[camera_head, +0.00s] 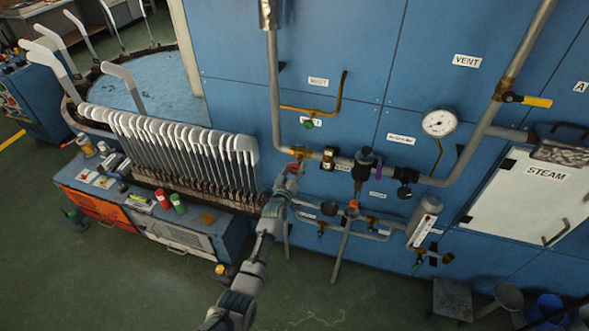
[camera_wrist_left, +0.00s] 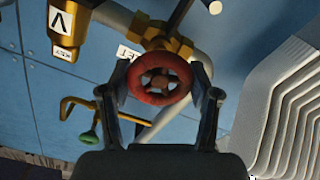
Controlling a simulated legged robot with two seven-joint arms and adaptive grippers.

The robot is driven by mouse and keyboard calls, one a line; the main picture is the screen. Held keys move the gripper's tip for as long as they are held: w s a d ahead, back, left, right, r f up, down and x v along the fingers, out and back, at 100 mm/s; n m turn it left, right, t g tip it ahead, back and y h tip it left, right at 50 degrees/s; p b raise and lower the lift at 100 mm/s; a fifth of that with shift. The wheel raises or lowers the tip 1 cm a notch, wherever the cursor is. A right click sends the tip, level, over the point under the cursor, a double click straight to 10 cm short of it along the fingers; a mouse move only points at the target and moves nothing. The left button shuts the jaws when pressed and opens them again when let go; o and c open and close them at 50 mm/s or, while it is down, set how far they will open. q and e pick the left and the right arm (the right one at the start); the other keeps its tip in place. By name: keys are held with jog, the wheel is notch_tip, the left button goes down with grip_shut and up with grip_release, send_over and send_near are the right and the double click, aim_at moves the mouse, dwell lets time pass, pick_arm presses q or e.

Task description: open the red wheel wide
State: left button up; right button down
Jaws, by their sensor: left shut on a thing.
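The red wheel (camera_wrist_left: 160,78) is a small round handwheel on a brass valve (camera_wrist_left: 157,36) in the pipework. In the left wrist view it sits between the two fingers of my left gripper (camera_wrist_left: 163,95), which is shut on its rim from both sides. In the head view my left gripper (camera_head: 291,171) reaches up to the brass valve on the pipe, and only a little of the red wheel (camera_head: 292,168) shows there. My right gripper is in neither view.
Several white sock forms (camera_head: 170,140) stand in a row close to the left of my arm. A pressure gauge (camera_head: 439,123), a pipe (camera_head: 276,90) and a yellow-handled valve (camera_head: 527,100) are on the blue panel. A white STEAM door (camera_head: 530,205) is at right. The floor at lower middle is clear.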

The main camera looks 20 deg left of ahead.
pick_arm(q)
jog(key=n, duration=0.3)
jog(key=f+n, duration=0.1)
jog(key=n, duration=0.3)
jog(key=shift+s+d+f, duration=0.1)
jog(key=shift+d, duration=0.1)
jog(key=n, duration=0.4)
jog(key=shift+n, duration=2)
jog(key=o, duration=1)
jog(key=shift+o, duration=0.8)
jog(key=shift+r, duration=0.2)
